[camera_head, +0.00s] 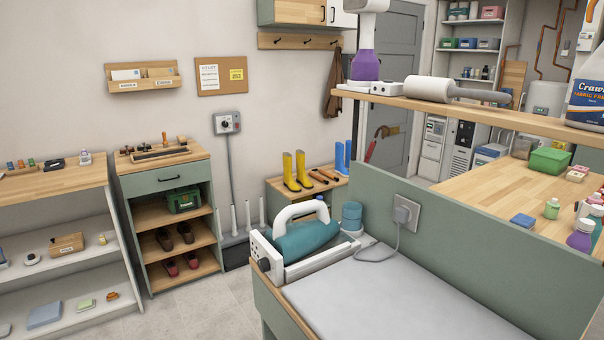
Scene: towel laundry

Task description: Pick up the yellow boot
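A pair of yellow boots stands upright on a low wooden-topped cabinet against the back wall. The left yellow boot (289,172) and the right yellow boot (303,171) stand side by side with their toes toward me. Neither of my grippers is in view.
A green partition (440,245) with a grey padded worktop (390,295) and a teal iron (300,235) fills the right foreground. Brown brushes (322,176) lie beside the boots. A shoe shelf (165,175) stands left. Grey floor (215,300) is clear.

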